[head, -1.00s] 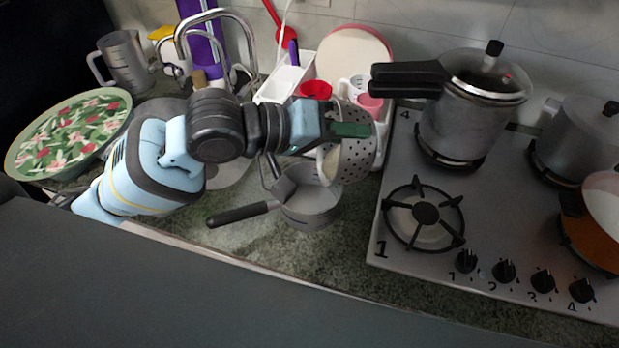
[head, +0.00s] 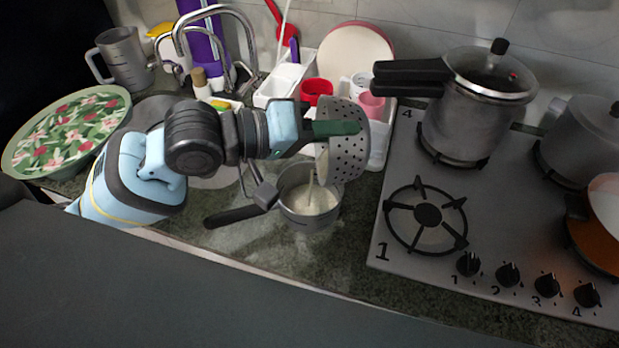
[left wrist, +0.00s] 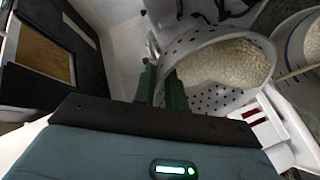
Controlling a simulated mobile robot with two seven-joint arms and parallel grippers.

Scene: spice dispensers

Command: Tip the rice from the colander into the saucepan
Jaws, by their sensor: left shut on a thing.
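The white perforated colander (head: 348,145) is tipped on its side above the saucepan, its opening facing left and down. My left gripper (head: 338,129) is shut on the colander's rim. In the left wrist view, my fingers (left wrist: 161,88) grip the rim, and rice (left wrist: 225,62) lies inside the colander (left wrist: 205,98). A thin stream of rice falls into the grey saucepan (head: 296,217), which stands upright on the counter, its black handle pointing left. Pale rice (head: 314,201) covers its bottom. The saucepan (left wrist: 286,42) also shows at the right of the left wrist view. My right gripper is out of view.
The gas hob (head: 395,249) with a pressure cooker (head: 463,125) stands to the right. A white rack (head: 380,150) with cups is behind the colander. The sink tap (head: 250,42) and a floral tray (head: 68,143) are to the left.

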